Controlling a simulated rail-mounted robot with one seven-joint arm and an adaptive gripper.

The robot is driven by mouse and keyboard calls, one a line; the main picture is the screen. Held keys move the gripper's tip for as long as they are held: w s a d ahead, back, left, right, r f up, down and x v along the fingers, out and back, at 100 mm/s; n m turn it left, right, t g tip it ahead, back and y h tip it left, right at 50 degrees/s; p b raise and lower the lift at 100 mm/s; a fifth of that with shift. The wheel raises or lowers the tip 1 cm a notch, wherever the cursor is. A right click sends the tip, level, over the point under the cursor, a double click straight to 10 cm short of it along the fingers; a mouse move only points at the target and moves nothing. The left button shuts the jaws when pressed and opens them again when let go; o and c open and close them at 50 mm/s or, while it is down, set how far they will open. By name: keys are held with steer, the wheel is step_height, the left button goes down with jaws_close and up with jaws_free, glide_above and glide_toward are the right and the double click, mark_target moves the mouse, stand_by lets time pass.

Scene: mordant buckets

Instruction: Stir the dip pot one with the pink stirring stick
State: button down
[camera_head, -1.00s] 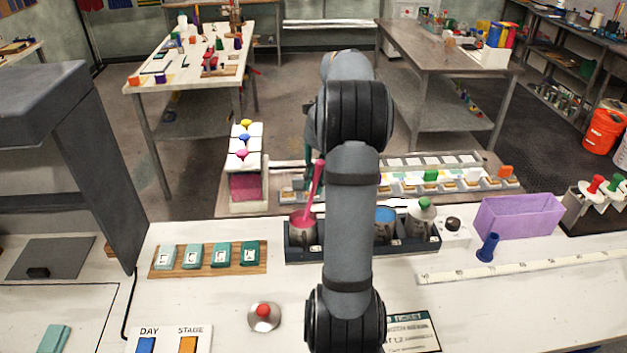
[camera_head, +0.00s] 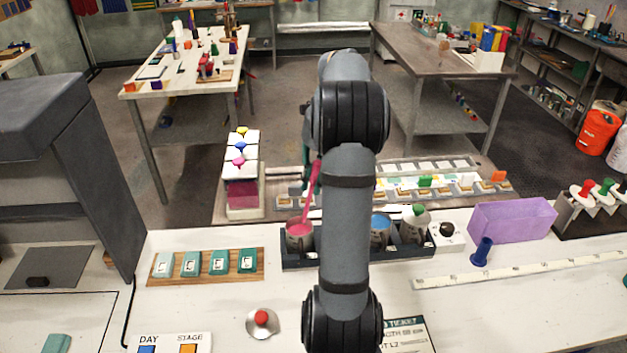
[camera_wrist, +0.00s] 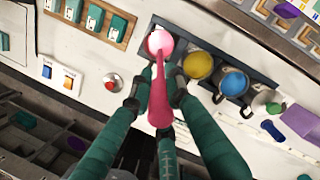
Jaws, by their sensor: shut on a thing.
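The pink stirring stick (camera_wrist: 159,100) is held between the fingers of my gripper (camera_wrist: 156,92), which is shut on it. In the head view the stick (camera_head: 313,190) leans a little to the right, its lower end inside the leftmost pot (camera_head: 299,236). That pot shows pink contents in the wrist view (camera_wrist: 158,42). My gripper is mostly hidden behind my arm in the head view. How deep the stick's tip sits cannot be told.
The same dark rack (camera_head: 290,262) holds a yellow pot (camera_wrist: 198,65), a blue pot (camera_head: 380,223) and a green-knobbed pot (camera_head: 415,222). A purple bin (camera_head: 512,221) stands to the right. Teal tiles (camera_head: 218,262) lie on a wooden board at left. A red-topped button (camera_head: 262,318) is in front.

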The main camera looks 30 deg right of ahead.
steer(key=p+v, duration=0.3)
steer(key=w+a+p+v, duration=0.1)
steer(key=p+v, duration=0.2)
steer(key=v, duration=0.1)
steer(key=w+p+v, duration=0.1)
steer(key=p+v, duration=0.2)
steer(key=shift+s+a+r+p, duration=0.1)
steer(key=shift+s+r+p, duration=0.1)
steer(key=shift+r+p, duration=0.35)
